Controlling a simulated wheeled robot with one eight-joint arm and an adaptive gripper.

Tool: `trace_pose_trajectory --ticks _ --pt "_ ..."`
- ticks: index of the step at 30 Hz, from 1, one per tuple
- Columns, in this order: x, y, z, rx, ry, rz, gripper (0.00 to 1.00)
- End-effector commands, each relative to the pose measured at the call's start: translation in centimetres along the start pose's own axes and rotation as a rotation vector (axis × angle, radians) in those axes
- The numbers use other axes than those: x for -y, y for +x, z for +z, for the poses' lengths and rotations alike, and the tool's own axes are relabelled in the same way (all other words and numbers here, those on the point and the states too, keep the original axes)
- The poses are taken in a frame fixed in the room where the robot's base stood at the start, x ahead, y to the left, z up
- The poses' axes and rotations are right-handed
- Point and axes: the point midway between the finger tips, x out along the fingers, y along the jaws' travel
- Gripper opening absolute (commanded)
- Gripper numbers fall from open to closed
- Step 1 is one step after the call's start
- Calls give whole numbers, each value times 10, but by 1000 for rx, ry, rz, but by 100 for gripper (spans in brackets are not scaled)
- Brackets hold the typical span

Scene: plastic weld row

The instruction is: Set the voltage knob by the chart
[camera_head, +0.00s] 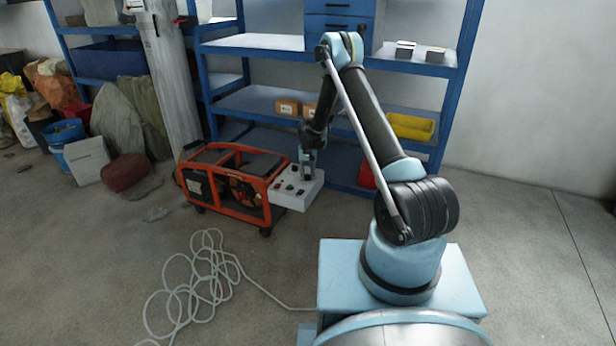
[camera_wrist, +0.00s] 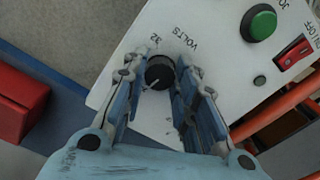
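The voltage knob (camera_wrist: 160,72) is a round black dial with a pale pointer mark on its lower left side. It sits on the white control panel (camera_wrist: 225,58), close to the printed "VOLTS" and "32". My gripper (camera_wrist: 159,70) has one finger on each side of the knob. The fingers look slightly apart from it, though contact is hard to judge. In the head view my gripper (camera_head: 307,175) is down at the white control box (camera_head: 300,194), partly covering it. A white sheet with dark markings (camera_head: 134,6) on the grey post may be the chart; its text is unreadable.
The panel also has a green button (camera_wrist: 258,22) and a red ON/OFF switch (camera_wrist: 293,52). An orange-framed machine (camera_head: 235,180) stands against the box's left. Blue shelving (camera_head: 260,100) rises behind. A pale hose (camera_head: 205,275) lies coiled on the floor.

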Motion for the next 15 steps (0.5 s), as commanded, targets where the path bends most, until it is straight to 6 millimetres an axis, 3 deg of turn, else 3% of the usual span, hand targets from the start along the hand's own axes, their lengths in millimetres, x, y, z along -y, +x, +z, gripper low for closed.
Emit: trace_pose_trajectory --ticks 8,15 --pt "0 0 0 0 -6 0 2" --pt "0 0 0 0 -121 0 2"
